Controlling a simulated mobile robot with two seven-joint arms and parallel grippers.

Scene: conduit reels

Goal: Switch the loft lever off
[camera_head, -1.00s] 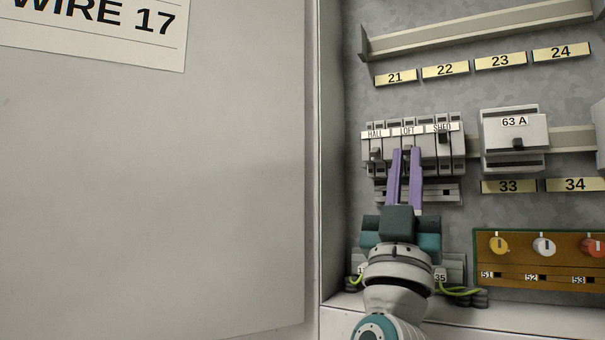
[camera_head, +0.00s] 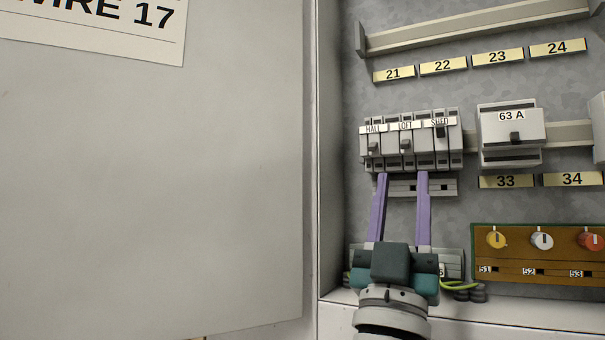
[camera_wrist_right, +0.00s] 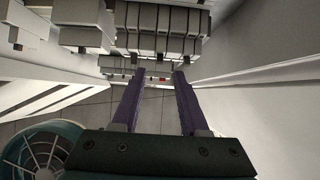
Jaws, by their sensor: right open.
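The loft lever (camera_head: 405,145) is a small dark toggle under the LOFT label, on the middle breaker of a grey row (camera_head: 427,148). It sits low, much like the hall lever (camera_head: 373,148) to its left. The shed lever (camera_head: 440,132) to its right sits higher. My right gripper (camera_head: 402,174) is open and empty, its two purple fingers apart with tips below the loft lever, not touching it. In the right wrist view the fingers (camera_wrist_right: 159,74) also show apart, with grey breaker housings (camera_wrist_right: 160,30) above them. My left gripper is out of view.
A 63 A breaker (camera_head: 512,150) stands right of the row. An orange-brown board with knobs (camera_head: 540,262) is at lower right, and a green-yellow wire (camera_head: 457,286) lies beside my right gripper. A large cabinet door (camera_head: 150,190) fills the left.

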